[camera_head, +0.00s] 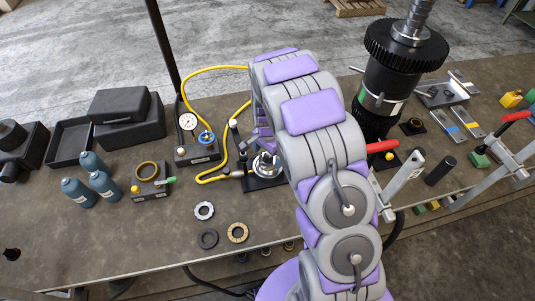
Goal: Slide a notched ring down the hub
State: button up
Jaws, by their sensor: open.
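A silver hub (266,167) stands on a black base plate (262,184) at the middle of the bench, partly covered by my arm. Three rings lie flat on the bench in front of it: a silver notched ring (196,211), a dark ring (200,240) and a bronze notched ring (231,235). My gripper (263,143) is open and just above and behind the hub in the picture, mostly hidden by my own grey and purple arm. I see no ring in it, and cannot tell whether it touches the hub.
A gauge stand (187,145) with a yellow hose (238,68) is left of the hub. Blue-grey bottles (77,192) and black boxes (126,115) are further left. A tall black gear assembly (390,80) stands right, near red-handled clamps (400,186).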

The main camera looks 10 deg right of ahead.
notch_tip(320, 180, up, 24)
jog(key=p, duration=0.1)
jog(key=shift+p, duration=0.4)
dwell(0.6)
dwell(0.3)
jog(key=s+f+n+b, duration=0.3)
jog(key=s+f+b, duration=0.1)
jog(key=s, duration=0.8)
jog(key=s+f+n+g+b, duration=0.1)
jog(key=s+f+n+b, duration=0.3)
jog(key=s, duration=0.9)
jog(key=s+f+n+b, duration=0.4)
jog(key=s+b, duration=0.3)
jog(key=s, duration=0.5)
jog(key=shift+s+g, duration=0.15)
jog(key=shift+g, duration=0.25)
